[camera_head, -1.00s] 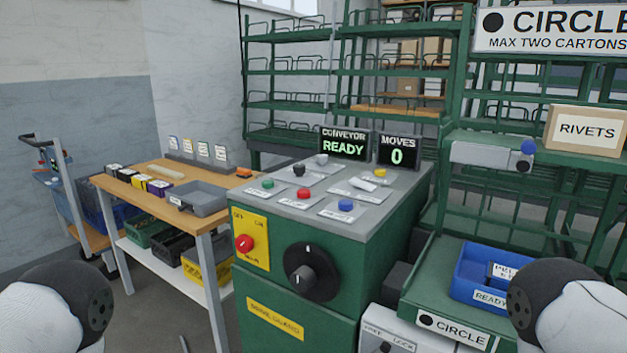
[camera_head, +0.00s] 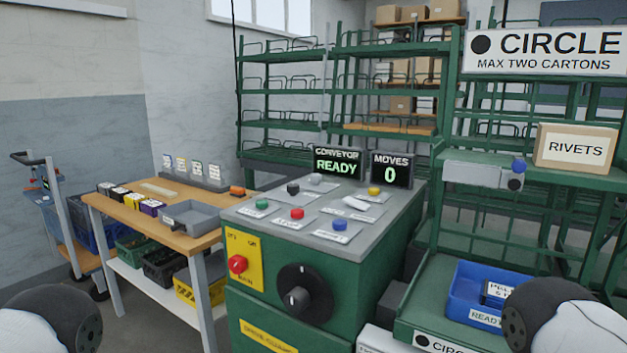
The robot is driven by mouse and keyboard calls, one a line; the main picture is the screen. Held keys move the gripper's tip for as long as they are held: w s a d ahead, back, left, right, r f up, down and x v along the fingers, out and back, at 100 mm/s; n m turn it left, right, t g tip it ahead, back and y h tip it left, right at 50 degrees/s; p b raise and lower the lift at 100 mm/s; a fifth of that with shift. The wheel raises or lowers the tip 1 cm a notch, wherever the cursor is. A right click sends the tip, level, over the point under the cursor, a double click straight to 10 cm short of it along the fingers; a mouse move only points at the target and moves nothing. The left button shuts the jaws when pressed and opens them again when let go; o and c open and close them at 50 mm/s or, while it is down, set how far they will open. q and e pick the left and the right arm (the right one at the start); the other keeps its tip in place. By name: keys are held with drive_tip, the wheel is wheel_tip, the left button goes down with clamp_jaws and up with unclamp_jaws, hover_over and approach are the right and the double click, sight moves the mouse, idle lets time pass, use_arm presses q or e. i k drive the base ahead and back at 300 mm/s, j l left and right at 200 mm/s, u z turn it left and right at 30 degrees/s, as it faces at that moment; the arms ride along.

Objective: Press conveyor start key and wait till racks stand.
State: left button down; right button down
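The green control console (camera_head: 290,263) stands in the middle with a grey sloped top. On the top are a green key (camera_head: 262,204), a red key (camera_head: 297,213), a blue key (camera_head: 340,223), a black key (camera_head: 293,188), a yellow key (camera_head: 374,190) and a pale switch (camera_head: 356,203). Their labels are too small to read. The conveyor display (camera_head: 337,162) reads READY and the moves display (camera_head: 391,168) reads 0. Green racks (camera_head: 290,93) stand behind. Parts of my two arms show at the lower corners; neither gripper's fingers are in view.
A wooden bench (camera_head: 197,241) with a grey tray (camera_head: 190,217) and small boxes stands left of the console. A RIVETS carton (camera_head: 575,147) and a blue bin (camera_head: 468,292) sit on the circle rack at right. A trolley (camera_head: 62,215) is far left.

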sight(261, 202)
drive_tip(key=i+j+z, duration=0.2)
drive_tip(key=j, duration=0.25)
drive_tip(key=i+j+z, duration=0.2)
drive_tip(key=j, duration=0.3)
drive_tip(key=i+j+z, duration=0.15)
drive_tip(key=j, duration=0.35)
drive_tip(key=i+j+z, duration=0.2)
drive_tip(key=j, duration=0.35)
drive_tip(key=i+j+z, duration=0.2)
drive_tip(key=j, duration=0.35)
drive_tip(key=j+z, duration=0.2)
drive_tip(key=j, duration=0.3)
